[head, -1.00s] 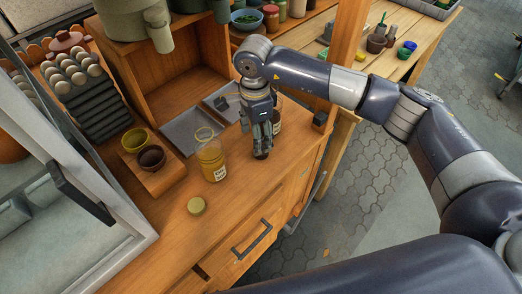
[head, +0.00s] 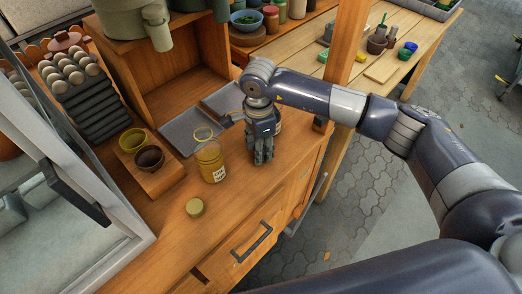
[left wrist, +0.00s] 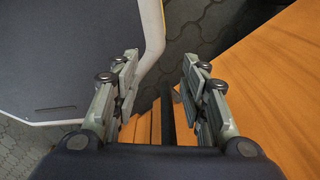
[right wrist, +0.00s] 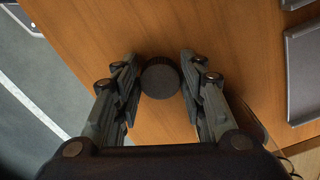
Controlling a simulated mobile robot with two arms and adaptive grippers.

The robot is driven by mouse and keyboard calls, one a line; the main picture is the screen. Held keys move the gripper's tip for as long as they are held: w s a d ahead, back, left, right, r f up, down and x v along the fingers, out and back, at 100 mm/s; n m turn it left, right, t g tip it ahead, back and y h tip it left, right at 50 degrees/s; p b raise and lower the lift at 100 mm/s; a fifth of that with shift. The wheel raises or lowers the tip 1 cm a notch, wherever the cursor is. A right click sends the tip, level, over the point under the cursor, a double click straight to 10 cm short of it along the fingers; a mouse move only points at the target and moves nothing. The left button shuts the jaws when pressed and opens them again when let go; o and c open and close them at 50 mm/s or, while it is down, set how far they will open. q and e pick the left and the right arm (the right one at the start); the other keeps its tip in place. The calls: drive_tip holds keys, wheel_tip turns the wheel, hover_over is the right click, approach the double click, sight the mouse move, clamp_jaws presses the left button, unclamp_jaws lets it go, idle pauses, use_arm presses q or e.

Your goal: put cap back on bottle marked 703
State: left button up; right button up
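My right gripper (head: 263,160) is low over the wooden counter, pointing down. In the right wrist view a black round cap (right wrist: 160,78) lies between its open fingers, close to both; no grip shows. A dark bottle (head: 278,119) with a pale label stands behind this gripper, mostly hidden. To the left stands an open glass jar (head: 209,161) with yellow contents and a label too small to read. A yellow-green lid (head: 195,207) lies in front of it. My left gripper (left wrist: 158,90) is open and empty, seen only in its wrist view.
Grey trays (head: 183,133) lie behind the jar. Two small bowls (head: 149,158) sit on a wooden block at left. A cabinet shelf rises behind, and a wooden post (head: 345,45) stands near my right forearm. The counter's front is mostly clear.

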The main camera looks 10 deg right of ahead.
idle(0.4)
drive_tip(key=shift+r, duration=0.55)
wheel_tip(320, 180, up, 3)
drive_tip(key=shift+f+p, duration=0.2)
drive_tip(key=shift+p, duration=0.6)
drive_tip(key=s, duration=0.5)
drive_tip(key=s+r, duration=0.1)
drive_tip(key=s, duration=0.4)
drive_tip(key=s+p, duration=0.1)
drive_tip(key=s, duration=0.5)
drive_tip(key=shift+d+r, duration=0.15)
drive_tip(key=shift+d, duration=0.1)
